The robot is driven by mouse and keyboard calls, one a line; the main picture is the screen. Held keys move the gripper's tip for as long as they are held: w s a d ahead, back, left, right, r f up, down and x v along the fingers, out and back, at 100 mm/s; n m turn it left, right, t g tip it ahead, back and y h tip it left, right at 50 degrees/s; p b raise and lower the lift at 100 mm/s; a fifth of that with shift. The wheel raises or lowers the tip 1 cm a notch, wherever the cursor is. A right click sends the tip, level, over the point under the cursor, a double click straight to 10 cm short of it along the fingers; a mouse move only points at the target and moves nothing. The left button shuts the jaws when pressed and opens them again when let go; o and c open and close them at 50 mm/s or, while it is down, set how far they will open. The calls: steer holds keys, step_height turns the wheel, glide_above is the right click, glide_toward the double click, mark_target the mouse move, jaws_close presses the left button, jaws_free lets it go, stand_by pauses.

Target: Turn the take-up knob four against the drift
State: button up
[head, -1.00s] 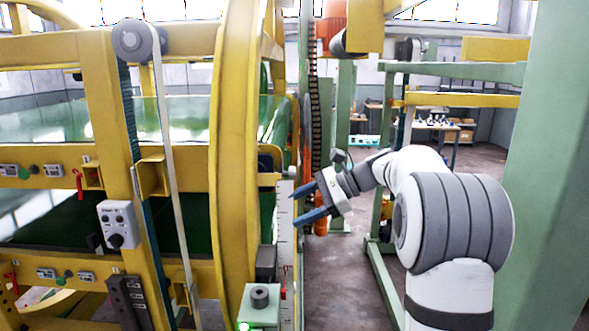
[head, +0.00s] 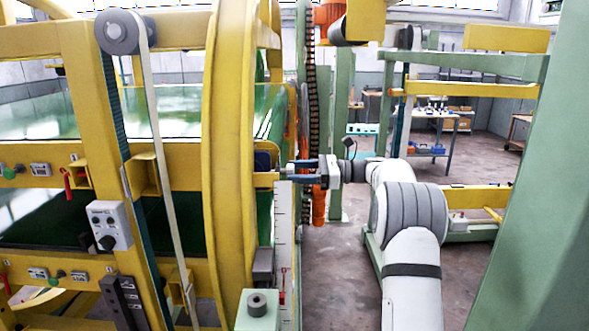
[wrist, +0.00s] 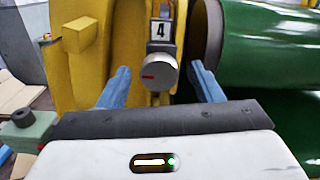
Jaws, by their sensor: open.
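In the wrist view, a round grey knob (wrist: 157,73) with a short red mark on its face sits below a plate (wrist: 160,30) reading "4". My gripper (wrist: 160,68) is open, with one blue finger on either side of the knob in the picture. There is a gap on both sides, and neither finger visibly touches it. I cannot tell how far ahead of the fingertips the knob is. In the head view, my gripper (head: 290,171) points left at the edge of the yellow ring frame. The knob is not distinguishable there.
A yellow block (wrist: 80,35) juts out left of the knob. A dark green roller (wrist: 265,45) lies close on the right. In the head view, a green pedestal with a dark cylinder (head: 257,303) stands below my gripper, and a green post (head: 530,200) rises at right.

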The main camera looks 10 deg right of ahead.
steer(key=shift+w+a, duration=0.1)
steer(key=shift+a, duration=0.65)
steer(key=shift+c, duration=0.6)
steer(key=c, duration=0.9)
steer(key=shift+n, duration=0.3)
